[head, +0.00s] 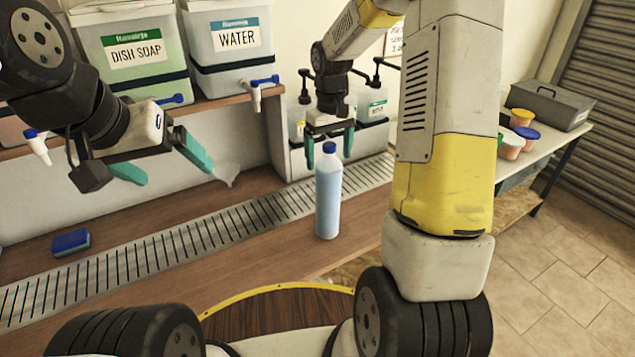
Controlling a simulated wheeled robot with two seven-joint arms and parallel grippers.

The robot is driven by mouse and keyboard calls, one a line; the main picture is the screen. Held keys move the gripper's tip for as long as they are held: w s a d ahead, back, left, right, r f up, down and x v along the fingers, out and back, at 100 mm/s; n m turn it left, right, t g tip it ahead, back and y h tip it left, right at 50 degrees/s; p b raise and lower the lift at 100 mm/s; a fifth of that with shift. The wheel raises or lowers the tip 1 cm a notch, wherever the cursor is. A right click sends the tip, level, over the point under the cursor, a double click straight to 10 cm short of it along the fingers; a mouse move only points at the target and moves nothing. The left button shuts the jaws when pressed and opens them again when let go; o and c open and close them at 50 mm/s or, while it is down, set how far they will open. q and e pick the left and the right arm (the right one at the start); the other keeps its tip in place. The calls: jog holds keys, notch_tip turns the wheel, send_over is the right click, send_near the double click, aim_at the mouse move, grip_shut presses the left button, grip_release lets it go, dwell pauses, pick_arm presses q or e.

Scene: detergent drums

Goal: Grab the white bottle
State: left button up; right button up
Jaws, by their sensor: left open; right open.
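The white bottle (328,200) stands upright on the wooden counter at the middle of the head view. It has a blue cap and a pale bluish-white body. My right gripper (330,146) has its teal fingers parted around the cap or just behind it; I cannot tell whether they touch it. My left gripper (168,165) is at the left, above the counter, with its teal fingers apart and nothing between them. It is well away from the bottle.
A metal drain grate (215,232) crosses the counter (280,255). A blue sponge (70,241) lies at the left. DISH SOAP (135,60) and WATER (236,45) drums stand on a shelf. Coloured-lid tubs (511,145) and a grey toolbox (550,105) stand on a right-hand table.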

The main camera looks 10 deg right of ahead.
aim_at(329, 165)
notch_tip(329, 165, down, 4)
jog(key=shift+s+r, duration=0.1)
jog(key=shift+r, duration=0.1)
jog(key=shift+r, duration=0.1)
grip_shut()
